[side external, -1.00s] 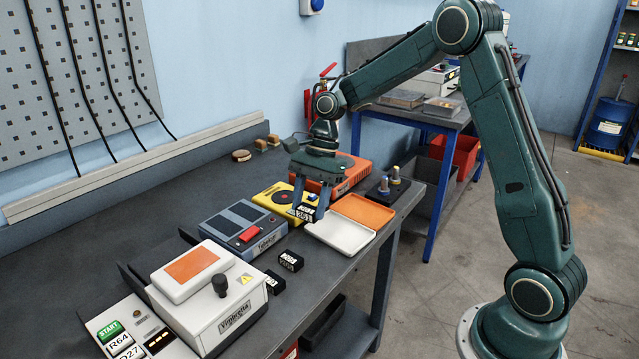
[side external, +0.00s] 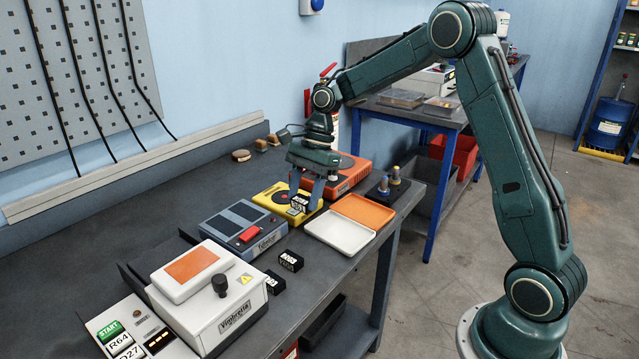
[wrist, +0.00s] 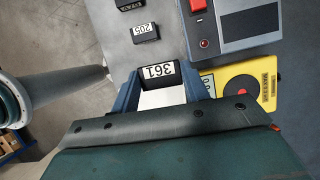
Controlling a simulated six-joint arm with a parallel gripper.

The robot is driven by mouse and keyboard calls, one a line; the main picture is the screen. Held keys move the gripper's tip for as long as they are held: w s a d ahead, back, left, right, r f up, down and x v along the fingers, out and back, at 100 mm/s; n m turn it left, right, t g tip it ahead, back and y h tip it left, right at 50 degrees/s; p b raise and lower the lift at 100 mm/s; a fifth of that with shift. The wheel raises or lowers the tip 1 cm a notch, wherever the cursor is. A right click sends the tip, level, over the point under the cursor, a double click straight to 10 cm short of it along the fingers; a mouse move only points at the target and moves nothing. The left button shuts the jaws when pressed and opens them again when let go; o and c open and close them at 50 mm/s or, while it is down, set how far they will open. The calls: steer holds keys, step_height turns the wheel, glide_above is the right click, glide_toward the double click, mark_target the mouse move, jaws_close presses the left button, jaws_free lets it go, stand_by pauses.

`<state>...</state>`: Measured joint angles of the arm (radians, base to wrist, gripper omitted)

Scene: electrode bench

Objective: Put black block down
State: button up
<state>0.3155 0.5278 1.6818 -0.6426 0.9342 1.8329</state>
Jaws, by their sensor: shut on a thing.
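My gripper (side external: 308,193) is shut on a black block (side external: 299,203) with a white label.
A blue-grey panel device (side external: 243,225) and a white machine (side external: 210,300) stand to the left. An orange device (side external: 350,178) is behind. Bare bench (side external: 120,230) lies at left.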

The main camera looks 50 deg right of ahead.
mark_target(281, 197)
steer(key=w+d+r+m+t, duration=0.1)
steer(key=w+d+m, duration=0.3)
steer(key=w, duration=0.2)
steer(key=w+d+r+m+t+h, duration=0.1)
steer(key=w+d+m+t, duration=0.1)
steer(key=w+d+m, duration=0.2)
steer(key=w, duration=0.3)
steer(key=shift+d, duration=0.15)
steer(key=shift+f, duration=0.1)
steer(key=shift+f, duration=3.9)
steer(key=shift+f, duration=0.15)
steer(key=o, duration=1.2)
steer(key=v, duration=1.2)
